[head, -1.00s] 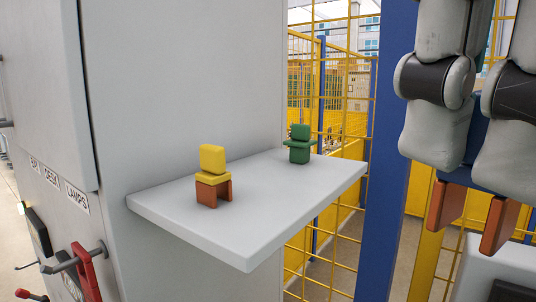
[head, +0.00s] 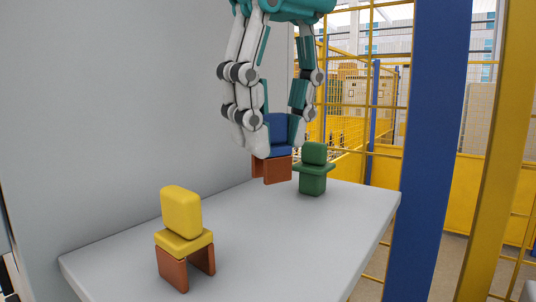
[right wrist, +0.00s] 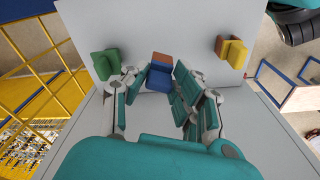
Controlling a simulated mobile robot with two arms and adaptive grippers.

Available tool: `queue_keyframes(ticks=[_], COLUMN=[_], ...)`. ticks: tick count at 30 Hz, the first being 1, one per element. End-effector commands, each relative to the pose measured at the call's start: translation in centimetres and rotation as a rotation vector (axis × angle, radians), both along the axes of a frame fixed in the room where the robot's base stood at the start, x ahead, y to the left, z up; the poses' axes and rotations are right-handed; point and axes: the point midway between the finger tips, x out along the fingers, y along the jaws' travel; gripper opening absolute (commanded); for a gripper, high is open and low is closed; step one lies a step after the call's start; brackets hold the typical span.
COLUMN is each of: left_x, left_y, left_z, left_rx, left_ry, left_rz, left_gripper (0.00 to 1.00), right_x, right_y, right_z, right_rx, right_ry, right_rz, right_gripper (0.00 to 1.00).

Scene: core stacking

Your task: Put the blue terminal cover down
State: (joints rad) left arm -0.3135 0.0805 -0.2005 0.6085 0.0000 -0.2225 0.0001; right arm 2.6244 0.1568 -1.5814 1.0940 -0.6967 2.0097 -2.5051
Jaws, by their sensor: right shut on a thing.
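My right gripper (head: 278,138) is shut on the blue terminal cover (head: 279,125) over the far end of the grey shelf (head: 270,240). The blue cover has a brown legged block (head: 278,169) under it. In the right wrist view the blue cover (right wrist: 159,82) sits between the fingers (right wrist: 160,78), with the brown block (right wrist: 161,58) beyond it. The piece looks upright, with the brown legs close to the shelf top; I cannot tell whether they touch it. My fingers hide part of the blue cover. My left gripper is not in view.
A green piece (head: 313,172) stands on the shelf close to the right of the held piece. A yellow piece (head: 182,212) on brown legs (head: 188,266) stands at the near left. The shelf between them is clear. A grey wall (head: 120,110) borders the shelf's left side.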

Motion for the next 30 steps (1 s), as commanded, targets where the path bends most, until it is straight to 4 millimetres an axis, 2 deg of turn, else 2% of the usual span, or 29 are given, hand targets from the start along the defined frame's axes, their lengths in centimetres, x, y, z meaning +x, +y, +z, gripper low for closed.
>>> queue_keyframes(ticks=[1,3,7,10,12,15,18,22,27,28,30], left_x=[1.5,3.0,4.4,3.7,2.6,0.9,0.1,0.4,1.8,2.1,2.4], left_y=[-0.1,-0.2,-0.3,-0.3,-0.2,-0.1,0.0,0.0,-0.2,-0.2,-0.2], left_z=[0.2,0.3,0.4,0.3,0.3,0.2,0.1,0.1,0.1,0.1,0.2], left_rx=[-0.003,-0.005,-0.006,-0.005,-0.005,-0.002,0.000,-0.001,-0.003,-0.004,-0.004], left_ry=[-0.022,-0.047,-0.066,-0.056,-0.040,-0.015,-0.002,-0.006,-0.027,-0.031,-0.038], left_rz=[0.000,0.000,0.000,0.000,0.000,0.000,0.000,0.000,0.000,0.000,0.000], left_gripper=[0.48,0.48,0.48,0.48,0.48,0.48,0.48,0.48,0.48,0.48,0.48], right_x=[0.4,0.7,0.9,0.9,0.9,0.8,0.8,0.8,0.8,0.8,0.8], right_y=[0.3,0.5,0.5,0.5,0.5,0.5,0.5,0.5,0.5,0.5,0.5], right_z=[0.0,0.0,-0.9,-2.0,-2.9,-3.4,-3.6,-3.5,-3.9,-3.9,-3.9], right_rx=[0.001,0.000,-0.002,0.001,-0.001,0.001,0.001,0.001,0.000,0.000,0.000], right_ry=[0.000,-0.001,0.004,0.004,0.005,0.000,-0.001,-0.002,0.000,-0.001,-0.001], right_rz=[0.001,0.002,0.006,0.005,0.006,0.003,0.000,0.000,0.002,0.002,0.001], right_gripper=[0.00,0.00,0.00,0.00,0.00,0.00,0.00,0.00,0.00,0.28,0.37])
